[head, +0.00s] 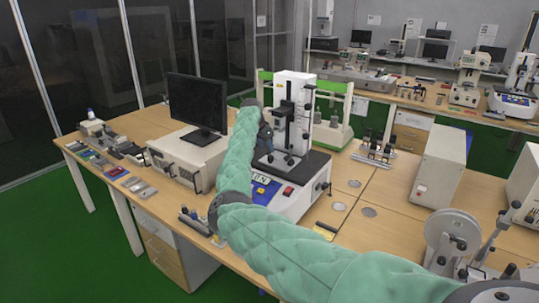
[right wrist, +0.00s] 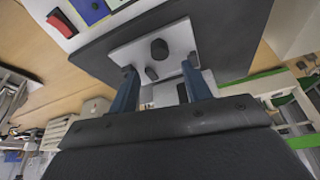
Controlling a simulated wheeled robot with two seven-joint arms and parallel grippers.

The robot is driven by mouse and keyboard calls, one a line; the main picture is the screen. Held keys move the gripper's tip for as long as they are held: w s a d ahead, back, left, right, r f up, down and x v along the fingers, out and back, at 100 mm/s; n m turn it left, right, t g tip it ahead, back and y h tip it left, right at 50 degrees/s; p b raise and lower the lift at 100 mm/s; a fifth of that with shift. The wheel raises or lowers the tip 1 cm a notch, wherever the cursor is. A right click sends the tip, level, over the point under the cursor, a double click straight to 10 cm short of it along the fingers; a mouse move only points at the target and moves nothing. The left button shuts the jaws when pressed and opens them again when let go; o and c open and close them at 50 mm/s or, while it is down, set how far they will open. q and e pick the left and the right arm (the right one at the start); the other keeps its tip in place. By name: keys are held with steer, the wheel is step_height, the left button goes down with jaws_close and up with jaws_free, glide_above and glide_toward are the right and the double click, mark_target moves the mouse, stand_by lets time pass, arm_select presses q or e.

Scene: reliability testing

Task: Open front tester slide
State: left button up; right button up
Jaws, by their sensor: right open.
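The front tester (head: 294,95) is a white column with black fittings on a grey and white base with a red switch and a blue panel. My right arm, in a green padded sleeve, reaches across its left side. My right gripper (head: 264,138) is beside the column, partly hidden by the arm. In the right wrist view my right gripper (right wrist: 158,70) is open, its two blue-grey fingers apart at a white plate (right wrist: 125,56) with black knobs (right wrist: 159,49). Nothing is clearly held; contact cannot be told. My left gripper is not in view.
A black monitor (head: 197,103) on a beige case (head: 180,158) stands left of the tester. A green frame device (head: 335,130) is behind it. Small parts lie at the table's left end. A grey box (head: 440,165) and a reel device (head: 452,240) stand right.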

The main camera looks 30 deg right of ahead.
mark_target(270, 157)
steer(key=shift+p+x, duration=1.25)
steer(key=shift+x, duration=2.1)
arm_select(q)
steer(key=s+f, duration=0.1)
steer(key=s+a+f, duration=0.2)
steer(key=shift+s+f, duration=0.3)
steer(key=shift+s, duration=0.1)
arm_select(e)
steer(key=shift+c, duration=0.2)
jaws_close()
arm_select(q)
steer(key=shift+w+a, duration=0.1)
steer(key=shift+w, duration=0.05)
arm_select(e)
steer(key=shift+a, duration=0.15)
